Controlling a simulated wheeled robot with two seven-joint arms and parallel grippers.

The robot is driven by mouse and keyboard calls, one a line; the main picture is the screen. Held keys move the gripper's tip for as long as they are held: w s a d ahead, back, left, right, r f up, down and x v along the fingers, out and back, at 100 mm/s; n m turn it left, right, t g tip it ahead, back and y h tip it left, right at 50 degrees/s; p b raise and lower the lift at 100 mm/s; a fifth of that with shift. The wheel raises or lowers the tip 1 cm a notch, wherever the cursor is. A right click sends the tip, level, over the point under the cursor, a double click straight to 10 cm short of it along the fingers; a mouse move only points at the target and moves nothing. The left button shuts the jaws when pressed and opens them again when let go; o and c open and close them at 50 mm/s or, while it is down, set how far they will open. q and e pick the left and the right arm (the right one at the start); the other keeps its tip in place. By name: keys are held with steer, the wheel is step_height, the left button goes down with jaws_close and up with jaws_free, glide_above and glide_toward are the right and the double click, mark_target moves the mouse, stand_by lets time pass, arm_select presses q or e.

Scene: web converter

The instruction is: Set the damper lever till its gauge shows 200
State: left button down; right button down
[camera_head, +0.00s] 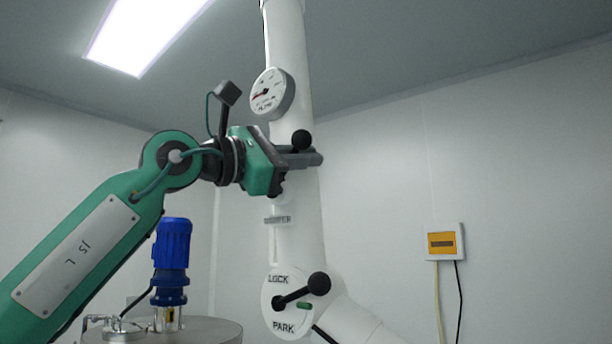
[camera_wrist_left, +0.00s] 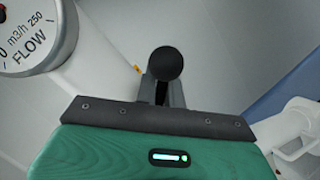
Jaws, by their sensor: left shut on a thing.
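The damper lever shows as a black ball knob (camera_head: 301,139) at the white vertical duct (camera_head: 287,45), above a small label plate (camera_head: 277,219) that seems to read DAMPER. My left gripper (camera_head: 303,159) is shut on the lever, with the knob standing just above its fingers. In the left wrist view the knob (camera_wrist_left: 166,63) sits at the fingertips (camera_wrist_left: 164,93), which hide the lever's shaft. The round flow gauge (camera_head: 270,93) is on the duct above the gripper. Its red needle points to the lower left; the exact reading is too small to tell. In the wrist view the gauge (camera_wrist_left: 35,35) is cut off.
A second lever with a black knob (camera_head: 319,283) is on a round LOCK/PARK plate (camera_head: 284,302) lower on the duct. A blue motor (camera_head: 172,247) stands on a metal vessel (camera_head: 205,331) at lower left. A yellow-fronted wall box (camera_head: 443,243) hangs at right.

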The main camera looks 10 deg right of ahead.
arm_select(q)
steer(key=shift+w+a+r+n+b, duration=0.15)
steer(key=shift+w+r+n+b, duration=0.15)
steer(key=shift+n, duration=0.4)
steer(key=shift+s, duration=0.1)
steer(key=c, duration=1.5)
jaws_free()
steer(key=shift+s, duration=0.1)
